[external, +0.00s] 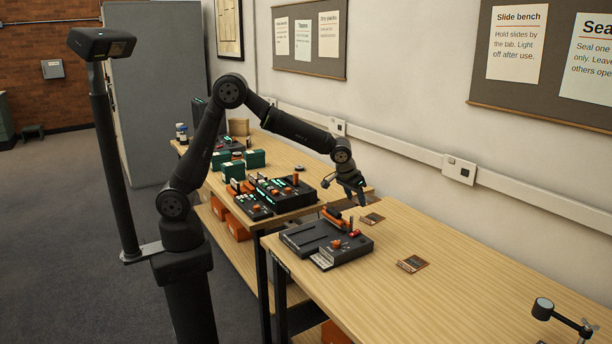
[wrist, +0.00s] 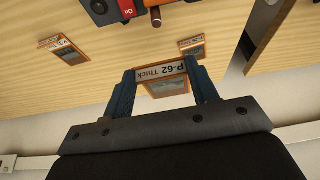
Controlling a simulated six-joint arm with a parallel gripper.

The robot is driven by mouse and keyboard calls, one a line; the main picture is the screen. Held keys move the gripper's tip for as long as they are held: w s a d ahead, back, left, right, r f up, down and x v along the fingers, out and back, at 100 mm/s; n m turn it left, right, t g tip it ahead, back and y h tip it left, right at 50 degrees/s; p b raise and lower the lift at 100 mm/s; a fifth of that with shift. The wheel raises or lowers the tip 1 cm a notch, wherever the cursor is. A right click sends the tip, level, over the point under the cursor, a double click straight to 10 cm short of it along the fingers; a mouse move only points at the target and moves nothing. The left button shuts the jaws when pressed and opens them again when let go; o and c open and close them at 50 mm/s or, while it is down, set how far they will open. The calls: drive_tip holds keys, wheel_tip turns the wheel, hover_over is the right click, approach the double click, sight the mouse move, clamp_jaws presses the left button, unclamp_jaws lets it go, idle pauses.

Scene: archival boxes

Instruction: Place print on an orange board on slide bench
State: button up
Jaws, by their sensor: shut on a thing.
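My gripper (wrist: 163,86) is shut on a print on an orange board (wrist: 167,88), with its pale tab labelled "P-62 Thick" between the two fingers. In the external view my gripper (external: 354,190) is above the far end of the near bench, and the held print is hard to make out there. Two similar orange-edged boards lie flat on the wooden bench, one at left (wrist: 63,50) and one at right (wrist: 192,47) in the wrist view. In the external view one board (external: 412,264) lies right of a dark device and another (external: 372,218) lies behind it.
The dark device (external: 312,238) with orange and red parts stands on the near bench (external: 470,290), left of the boards. More dark equipment (external: 285,192) and green boxes (external: 254,158) fill the farther bench. A small lamp (external: 545,308) stands at front right. The bench between is clear.

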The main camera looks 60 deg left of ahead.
drive_tip(key=s+d, duration=2.5)
drive_tip(key=d, duration=0.2)
hover_over(372, 286)
drive_tip(key=s, duration=0.2)
wheel_tip(372, 286, down, 11)
drive_tip(key=shift+w+d+r, duration=0.1)
drive_tip(key=shift+d, duration=0.05)
drive_tip(key=shift+w+f, duration=0.25)
drive_tip(key=shift+f, duration=1.95)
drive_tip(key=shift+f, duration=0.1)
drive_tip(key=o, duration=0.6)
drive_tip(key=shift+c, duration=0.2)
drive_tip(key=o, duration=0.4)
